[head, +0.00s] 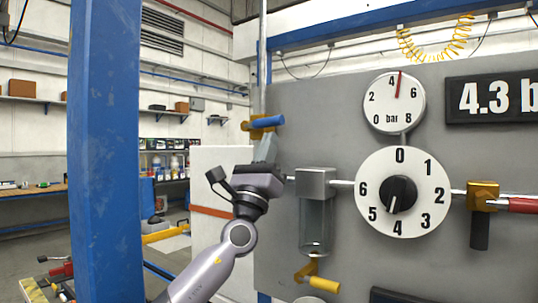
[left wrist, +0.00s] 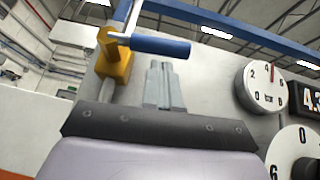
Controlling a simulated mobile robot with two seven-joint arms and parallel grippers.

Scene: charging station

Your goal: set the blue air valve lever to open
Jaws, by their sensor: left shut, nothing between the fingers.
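The blue air valve lever (head: 268,121) sticks out sideways to the right from a brass-yellow valve body (head: 256,133) on a vertical pipe (head: 263,60), lying across the pipe. In the left wrist view the blue lever (left wrist: 160,46) and the yellow valve body (left wrist: 114,65) are at the upper left. My left gripper (head: 267,146) is shut and empty, fingers pointing up, just below the lever in the head view. My right gripper is out of view.
A blue post (head: 104,150) stands left of my arm.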

